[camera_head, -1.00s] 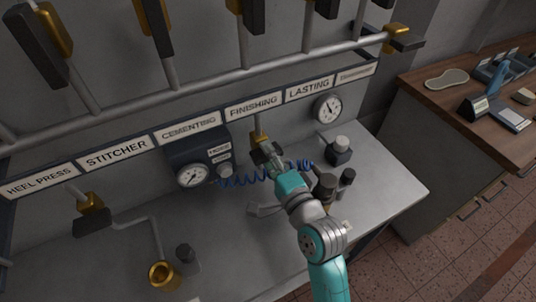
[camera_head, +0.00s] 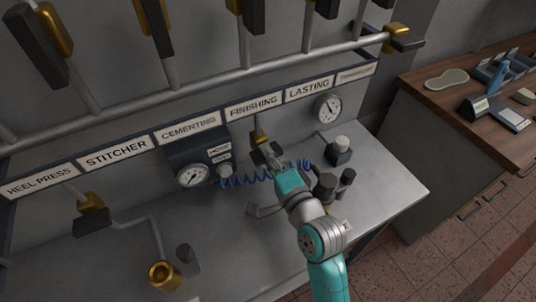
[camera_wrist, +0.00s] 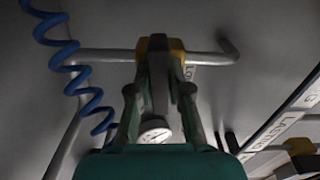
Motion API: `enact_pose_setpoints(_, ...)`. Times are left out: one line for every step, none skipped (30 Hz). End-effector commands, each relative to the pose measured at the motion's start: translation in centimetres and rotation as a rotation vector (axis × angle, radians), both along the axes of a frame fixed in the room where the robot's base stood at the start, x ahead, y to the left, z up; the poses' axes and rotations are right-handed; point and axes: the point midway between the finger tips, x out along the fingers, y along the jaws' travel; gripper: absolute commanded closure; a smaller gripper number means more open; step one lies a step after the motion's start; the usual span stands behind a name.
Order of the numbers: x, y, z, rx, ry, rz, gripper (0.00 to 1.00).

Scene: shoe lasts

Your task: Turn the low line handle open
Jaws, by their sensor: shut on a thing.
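The low line valve has a yellow body (camera_wrist: 160,45) on a grey pipe, with a label starting "LO" beside it in the wrist view. Its dark handle (camera_wrist: 158,80) points from the body toward my gripper, between the two fingers. My gripper (camera_wrist: 159,95) is shut on this handle, one green-grey finger on each side. In the head view the yellow valve body (camera_head: 259,136) shows below the FINISHING label, and my gripper (camera_head: 268,156) is right at it, hiding most of the handle.
A blue coiled hose (camera_head: 238,181) runs close beside the valve. A pressure gauge (camera_head: 193,175) is at left, another gauge (camera_head: 328,108) at right. Higher dark-handled valves hang on the upper pipe (camera_head: 215,80).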

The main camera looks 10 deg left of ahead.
Motion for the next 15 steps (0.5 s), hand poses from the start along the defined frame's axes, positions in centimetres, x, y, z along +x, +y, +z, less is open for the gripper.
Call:
enact_pose_setpoints(0.01, -0.01, -0.06, -0.022, -0.014, 0.0, 1.0)
enact_pose_setpoints(0.01, -0.01, -0.06, -0.038, -0.024, 0.0, 1.0)
enact_pose_setpoints(0.0, -0.02, -0.06, -0.062, -0.041, 0.0, 1.0)
enact_pose_setpoints(0.0, -0.02, -0.06, -0.081, -0.053, 0.0, 1.0)
enact_pose_setpoints(0.0, -0.02, -0.07, -0.1, -0.066, 0.0, 1.0)
enact_pose_setpoints(0.0, -0.02, -0.07, -0.13, -0.085, 0.0, 1.0)
enact_pose_setpoints(0.0, -0.02, -0.07, -0.151, -0.1, 0.0, 1.0)
enact_pose_setpoints(0.0, -0.02, -0.07, -0.173, -0.115, 0.0, 1.0)
enact_pose_setpoints(0.0, -0.02, -0.07, -0.205, -0.136, 0.0, 1.0)
enact_pose_setpoints(0.0, -0.02, -0.08, -0.229, -0.152, 0.0, 1.0)
enact_pose_setpoints(0.0, -0.02, -0.08, -0.252, -0.168, 0.0, 1.0)
enact_pose_setpoints(0.0, -0.02, -0.08, -0.284, -0.19, 0.0, 1.0)
enact_pose_setpoints(0.0, -0.02, -0.08, -0.308, -0.206, 0.0, 1.0)
enact_pose_setpoints(0.0, -0.02, -0.08, -0.332, -0.222, 0.0, 1.0)
enact_pose_setpoints(0.0, -0.02, -0.08, -0.363, -0.243, 0.0, 1.0)
